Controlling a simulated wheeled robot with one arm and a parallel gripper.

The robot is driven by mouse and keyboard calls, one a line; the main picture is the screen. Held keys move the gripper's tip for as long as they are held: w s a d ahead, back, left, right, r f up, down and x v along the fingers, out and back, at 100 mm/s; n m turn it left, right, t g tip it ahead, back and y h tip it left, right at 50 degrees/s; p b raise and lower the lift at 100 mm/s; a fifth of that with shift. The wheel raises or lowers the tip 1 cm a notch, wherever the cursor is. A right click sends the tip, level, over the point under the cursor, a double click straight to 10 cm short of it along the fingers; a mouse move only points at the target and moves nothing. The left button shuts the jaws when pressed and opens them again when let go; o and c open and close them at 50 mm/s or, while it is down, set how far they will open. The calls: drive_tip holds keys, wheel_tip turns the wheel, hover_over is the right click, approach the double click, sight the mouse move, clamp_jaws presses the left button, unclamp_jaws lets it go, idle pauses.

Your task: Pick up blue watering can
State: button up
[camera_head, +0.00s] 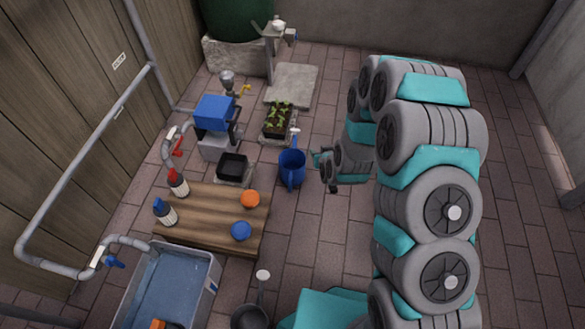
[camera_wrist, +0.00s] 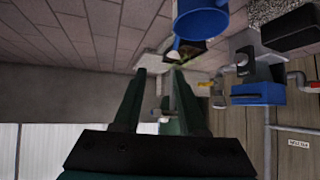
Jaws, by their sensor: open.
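The blue watering can (camera_head: 291,165) stands on the brick floor near the middle of the head view, beside the seedling tray. In the wrist view the blue watering can (camera_wrist: 200,22) shows at the top, partly cut off by the frame edge. My gripper (camera_head: 322,170) is just right of the can in the head view, apart from it as far as I can tell. In the wrist view my gripper (camera_wrist: 160,73) has its two fingers spread, with nothing held between them. The can lies beyond and above the fingertips there.
A seedling tray (camera_head: 277,122) and black tray (camera_head: 233,167) stand near the can. A wooden pallet (camera_head: 205,218) holds bottles and orange and blue round items. A water-filled basin (camera_head: 170,285) is at lower left. A green tank (camera_head: 238,15) stands behind.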

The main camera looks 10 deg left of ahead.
wheel_tip(320, 180, down, 8)
drive_tip(key=s+a+t+y+b, duration=0.1)
drive_tip(key=a+t, duration=0.1)
drive_tip(key=a, duration=0.1)
drive_tip(key=shift+n+t, duration=0.3)
drive_tip(key=shift+t, duration=0.2)
drive_tip(key=x, duration=0.2)
drive_tip(key=f+x, duration=0.1)
drive_tip(key=x, duration=0.4)
drive_tip(key=shift+d+f+b, duration=0.1)
drive_tip(key=shift+f+b, duration=0.3)
drive_tip(key=shift+f, duration=0.1)
clamp_jaws()
idle(0.6)
